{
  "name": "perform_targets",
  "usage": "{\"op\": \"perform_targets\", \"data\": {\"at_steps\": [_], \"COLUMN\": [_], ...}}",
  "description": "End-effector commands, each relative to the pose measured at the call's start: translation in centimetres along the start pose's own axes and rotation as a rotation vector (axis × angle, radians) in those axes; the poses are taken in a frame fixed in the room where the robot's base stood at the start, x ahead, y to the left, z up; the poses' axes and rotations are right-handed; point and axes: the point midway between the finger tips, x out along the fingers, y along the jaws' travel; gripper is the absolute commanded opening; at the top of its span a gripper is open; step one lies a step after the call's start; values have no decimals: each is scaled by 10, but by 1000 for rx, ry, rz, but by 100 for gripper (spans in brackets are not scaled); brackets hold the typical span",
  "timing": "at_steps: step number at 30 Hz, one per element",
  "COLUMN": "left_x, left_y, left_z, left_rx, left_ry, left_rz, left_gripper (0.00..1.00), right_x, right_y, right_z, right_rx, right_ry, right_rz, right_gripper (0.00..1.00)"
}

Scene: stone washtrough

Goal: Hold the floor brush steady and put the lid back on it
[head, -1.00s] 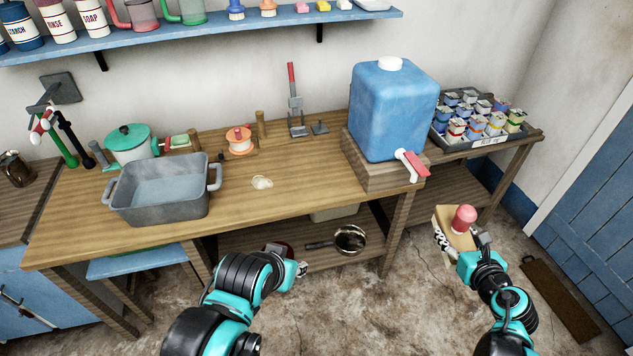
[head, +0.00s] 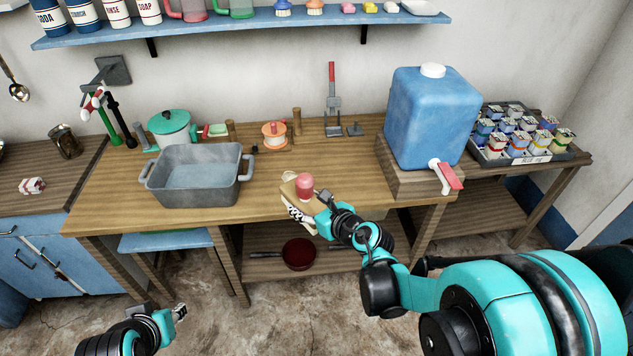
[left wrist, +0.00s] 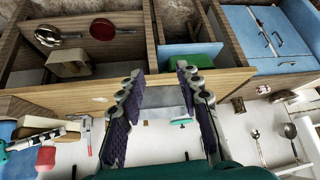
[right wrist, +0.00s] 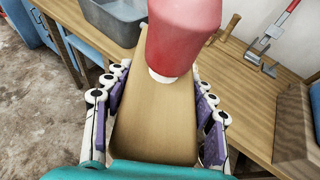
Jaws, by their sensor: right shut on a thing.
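I cannot tell if that piece is the lid. My right gripper (head: 321,200) is shut on the block, which shows between its fingers in the right wrist view (right wrist: 152,115). The brush is at the table's front edge; contact with the table is unclear. My left gripper (head: 180,313) is low, left of the brush and apart from it. Its fingers stand apart and empty in the left wrist view (left wrist: 165,88).
A grey basin (head: 197,177) and a green-lidded pot (head: 172,127) stand on the wooden table (head: 110,200). A blue tank (head: 430,115) with a red-handled tap is at the right. A red pan (head: 299,254) lies on the lower shelf. A red-and-white item (head: 32,186) lies on the left counter.

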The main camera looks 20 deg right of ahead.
Motion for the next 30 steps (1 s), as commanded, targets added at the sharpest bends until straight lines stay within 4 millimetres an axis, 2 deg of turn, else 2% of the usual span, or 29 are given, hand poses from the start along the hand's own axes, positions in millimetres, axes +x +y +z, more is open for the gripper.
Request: {"op": "perform_targets", "data": {"at_steps": [9, 10, 12, 13, 16, 17, 20, 24, 27, 30], "left_x": [0, 0, 0, 0, 0, 0, -1, -1, -2, -2], "left_y": [0, 0, 0, 0, 0, 0, 0, 0, 0, 0], "left_z": [0, 0, 0, 0, 0, 0, -1, -1, -1, -1], "left_rx": [0, 0, 0, 0, 0, 0, 0, 0, 0, 0], "left_ry": [0, 0, 0, 0, 0, 0, 0, 0, 0, 0], "left_rz": [0, 0, 0, 0, 0, 0, 0, 0, 0, 0], "left_gripper": [34, 37, 56, 61, 61, 61, 61, 61, 61, 61], "right_x": [0, 0, 1, 2, 8, 11, 23, 33, 33, 27], "right_y": [0, 0, -2, -5, -25, -34, -81, -163, -219, -265], "right_z": [0, 0, 0, 0, 2, 2, 0, -10, -23, -38], "right_rx": [0, 0, 1, 2, 8, 10, 21, 38, 47, 53], "right_ry": [-1, -1, 0, 0, 6, 8, 17, 28, 30, 29], "right_rz": [-1, -1, -2, -4, -15, -21, -44, -78, -99, -115], "right_gripper": [0, 0, 0, 0, 0, 0, 0, 0, 0, 0]}}
